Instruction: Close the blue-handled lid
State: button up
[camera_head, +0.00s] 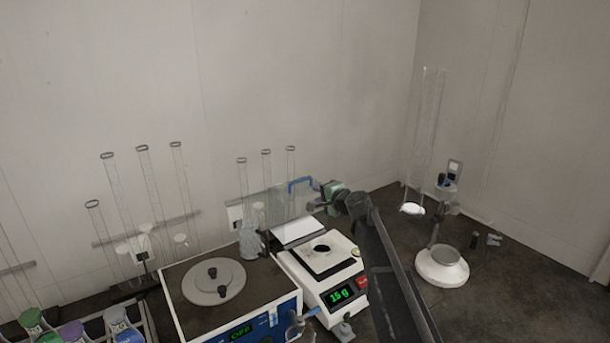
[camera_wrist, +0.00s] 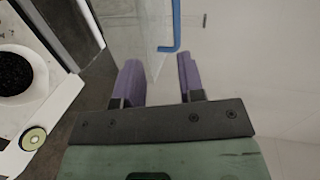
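The lid (camera_head: 280,205) is a clear panel standing raised behind the white scale (camera_head: 318,290). Its blue handle (camera_head: 300,182) sticks out at the upper right and also shows in the wrist view (camera_wrist: 176,25). My gripper (camera_head: 317,189) is beside the handle, on its right in the head view. In the wrist view, the purple fingers (camera_wrist: 158,62) are apart, with the handle and panel edge ahead of the gap between them. The handle appears just beyond the fingertips; I cannot tell whether they touch.
The scale has a green display and a dark round opening (camera_head: 321,249); dark material (camera_wrist: 14,74) shows there in the wrist view. A blue-fronted machine (camera_head: 240,300) stands left of it. Glass cylinders stand behind. Coloured-capped jars are lower left.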

aim_at(303, 180)
jog(key=shift+m+t, duration=0.6)
jog(key=shift+m, duration=0.1)
jog(key=x, duration=0.4)
jog(key=r+b+x, duration=0.1)
jog(key=x, duration=0.3)
jog(key=w+d+b+x, duration=0.1)
jog(key=x, duration=0.3)
jog(key=shift+w+a+r, duration=0.1)
jog(key=shift+w+r, duration=0.1)
jog(key=shift+s, duration=0.1)
grip_shut()
